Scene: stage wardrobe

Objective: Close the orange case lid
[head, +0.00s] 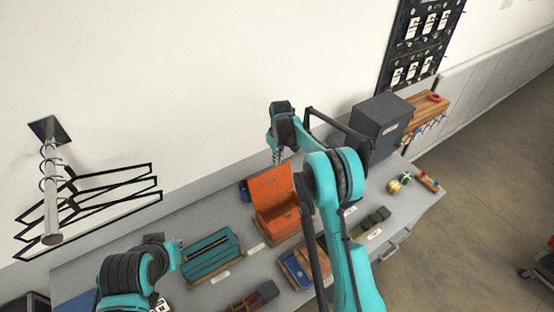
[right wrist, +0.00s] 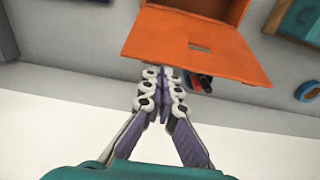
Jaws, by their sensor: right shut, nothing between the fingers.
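The orange case (head: 278,222) stands on the grey counter with its lid (head: 271,188) raised, leaning up toward the wall. In the right wrist view the lid (right wrist: 195,45) fills the upper middle, with a small slot in its face. My right gripper (head: 277,158) is above and behind the lid, on the wall side. In the right wrist view my right gripper (right wrist: 165,80) is shut and empty, its fingertips close to the lid's edge; I cannot tell if they touch. My left arm shows at lower left, but its gripper does not show clearly.
A teal slatted case (head: 212,257) is left of the orange case. A blue-and-wood tray (head: 297,268) lies in front. A dark grey box (head: 381,125) stands at the right. A small dark blue item (head: 245,190) is beside the lid. A rail with hangers (head: 95,195) is on the wall.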

